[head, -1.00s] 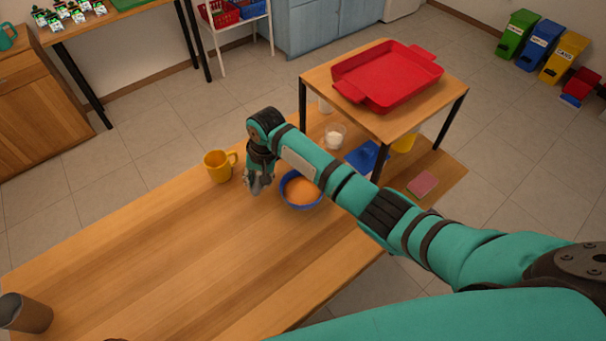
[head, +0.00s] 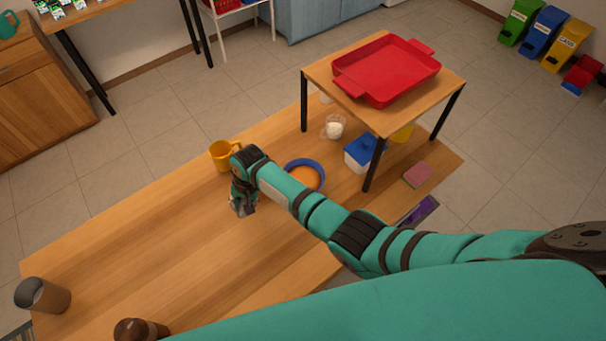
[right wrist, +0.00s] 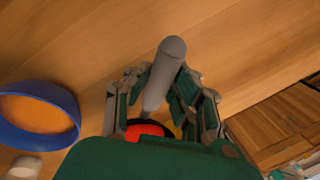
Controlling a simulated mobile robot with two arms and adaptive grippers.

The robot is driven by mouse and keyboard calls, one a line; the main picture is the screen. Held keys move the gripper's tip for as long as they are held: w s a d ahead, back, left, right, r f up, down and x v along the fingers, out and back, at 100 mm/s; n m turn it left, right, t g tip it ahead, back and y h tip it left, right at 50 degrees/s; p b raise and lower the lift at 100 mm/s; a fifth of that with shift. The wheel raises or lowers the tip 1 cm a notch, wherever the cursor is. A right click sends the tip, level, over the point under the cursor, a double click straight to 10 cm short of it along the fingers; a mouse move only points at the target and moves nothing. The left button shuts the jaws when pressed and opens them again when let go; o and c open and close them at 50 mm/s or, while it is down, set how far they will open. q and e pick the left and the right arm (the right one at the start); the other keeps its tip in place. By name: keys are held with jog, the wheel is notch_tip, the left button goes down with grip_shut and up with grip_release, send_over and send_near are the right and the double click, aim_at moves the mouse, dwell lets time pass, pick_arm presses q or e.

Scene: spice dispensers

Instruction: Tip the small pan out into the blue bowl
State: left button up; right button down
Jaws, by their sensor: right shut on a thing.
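The blue bowl (head: 321,171) stands on the wooden table, with an orange fill inside; my right arm partly covers it. It also shows at the left of the right wrist view (right wrist: 70,122). My right gripper (head: 243,209) is above the table, left of the bowl and apart from it. In the right wrist view it is shut on a grey handle (right wrist: 166,70), which I take to be the small pan's. A red patch with a dark rim (right wrist: 150,127) shows between the fingers; the rest of the pan is hidden. My left gripper is not in view.
A yellow mug (head: 221,156) stands just behind my right gripper. A white-filled glass (head: 334,127), a blue-lidded box (head: 362,152) and a pink sponge (head: 418,174) are to the right, near a raised shelf with a red tray (head: 387,69). The table's left-middle is clear.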

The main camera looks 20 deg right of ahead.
jog(key=shift+s+d+r+y+p, duration=0.2)
jog(key=shift+d+r+y+p, duration=0.1)
jog(key=shift+d+r+p, duration=0.15)
jog(key=shift+s+d+r+t+y, duration=0.25)
jog(key=shift+d+t+y, duration=0.1)
jog(key=shift+d+y, duration=0.25)
jog(key=shift+s+d+r+t+y, duration=0.25)
jog(key=shift+d+t+y, duration=0.05)
jog(key=shift+d+y, duration=0.3)
jog(key=shift+s+d+r+t+y, duration=0.25)
jog(key=shift+d+t+y, duration=0.1)
jog(key=shift+d+y, duration=0.25)
jog(key=shift+d, duration=0.1)
